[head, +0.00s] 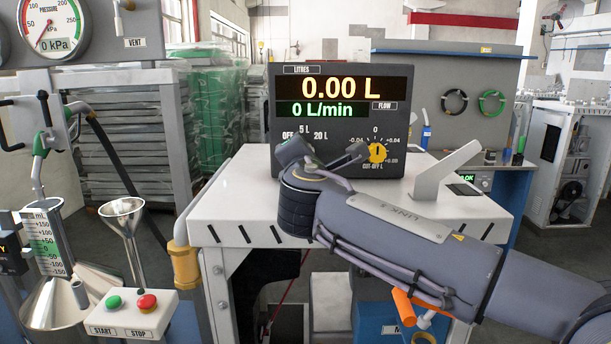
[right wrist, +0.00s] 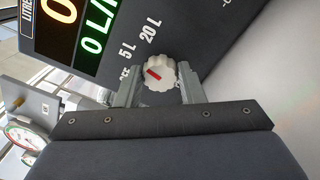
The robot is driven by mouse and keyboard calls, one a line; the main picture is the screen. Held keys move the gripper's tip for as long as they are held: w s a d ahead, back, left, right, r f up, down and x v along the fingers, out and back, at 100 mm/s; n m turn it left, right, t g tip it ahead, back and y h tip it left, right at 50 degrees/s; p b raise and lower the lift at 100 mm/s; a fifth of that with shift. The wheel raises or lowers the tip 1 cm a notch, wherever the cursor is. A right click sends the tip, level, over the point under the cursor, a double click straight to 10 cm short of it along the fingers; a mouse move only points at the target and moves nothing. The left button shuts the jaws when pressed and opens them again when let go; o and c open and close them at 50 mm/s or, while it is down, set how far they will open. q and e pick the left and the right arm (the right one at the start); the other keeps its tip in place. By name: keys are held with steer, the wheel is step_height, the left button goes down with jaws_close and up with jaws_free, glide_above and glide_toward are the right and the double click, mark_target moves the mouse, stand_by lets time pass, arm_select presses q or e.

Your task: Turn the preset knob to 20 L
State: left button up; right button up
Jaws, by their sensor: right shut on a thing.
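The preset knob (right wrist: 161,74) is white and ribbed with a red pointer line. It sits on the dark panel of the dispenser display (head: 340,95), below the labels OFF, 5 L and 20 L. In the head view the gripper hides the knob. My left gripper is not in view.
A yellow cut-off knob (head: 377,153) is close to the right of my gripper. The display reads 0.00 L and 0 L/min. A white angled bracket (head: 445,172) stands on the white cabinet top (head: 235,205). A START/STOP box (head: 133,312) and funnel (head: 122,212) are at the left.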

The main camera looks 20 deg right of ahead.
steer(key=m+b, duration=0.3)
steer(key=shift+f+m, duration=0.3)
steer(key=shift+r+m+b, duration=0.15)
steer(key=shift+m+b, duration=1.3)
steer(key=shift+m, duration=0.15)
steer(key=o, duration=1)
steer(key=v, duration=0.8)
steer(key=shift+d+r+b, duration=0.1)
steer(key=shift+b, duration=0.3)
steer(key=shift+w, duration=0.1)
